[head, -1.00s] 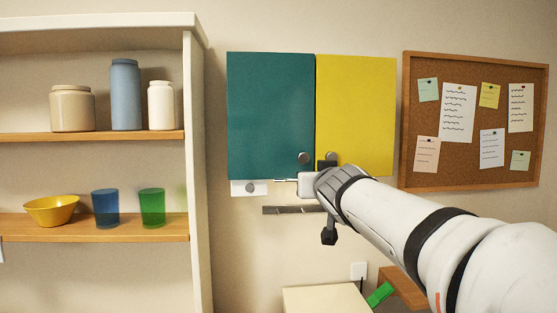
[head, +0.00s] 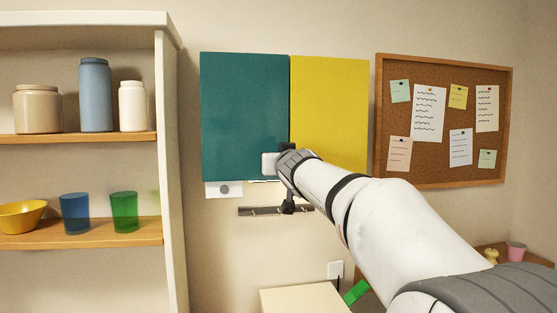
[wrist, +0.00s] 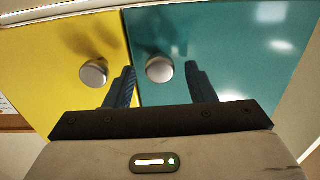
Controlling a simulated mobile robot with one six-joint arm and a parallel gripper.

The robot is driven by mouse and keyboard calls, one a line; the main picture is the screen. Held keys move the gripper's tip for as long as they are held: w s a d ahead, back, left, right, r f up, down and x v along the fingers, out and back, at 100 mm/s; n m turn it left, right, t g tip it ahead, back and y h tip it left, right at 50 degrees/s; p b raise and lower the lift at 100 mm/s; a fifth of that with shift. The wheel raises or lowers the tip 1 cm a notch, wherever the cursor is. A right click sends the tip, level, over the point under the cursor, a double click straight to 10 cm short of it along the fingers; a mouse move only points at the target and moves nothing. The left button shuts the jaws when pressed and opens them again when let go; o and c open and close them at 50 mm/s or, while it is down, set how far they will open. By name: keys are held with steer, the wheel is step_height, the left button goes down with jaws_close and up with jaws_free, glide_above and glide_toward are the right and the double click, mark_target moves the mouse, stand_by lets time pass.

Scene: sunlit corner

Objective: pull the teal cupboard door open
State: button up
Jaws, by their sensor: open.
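The teal cupboard door (head: 243,110) hangs on the wall, left of a yellow door (head: 330,105); it looks shut. In the wrist view the teal door (wrist: 235,55) is at the right and the yellow door (wrist: 50,65) at the left. The teal door's round silver knob (wrist: 159,69) shows between the fingertips of my open gripper (wrist: 161,82). I see no finger touching it. The yellow door's knob (wrist: 93,73) lies just outside the left finger. In the head view my arm hides both knobs and the fingertips are hidden.
An open shelf unit (head: 168,150) with jars, a yellow bowl (head: 22,217) and cups stands at the left. A corkboard (head: 440,160) hangs at the right. A dark rail (head: 258,211) runs below the cupboard. A pale box-like top (head: 300,300) stands low in front.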

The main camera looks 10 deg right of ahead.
steer(key=shift+c, duration=0.2)
jaws_close()
steer(key=shift+s+f+b, duration=0.1)
steer(key=shift+f+b, duration=0.05)
steer(key=shift+b, duration=0.3)
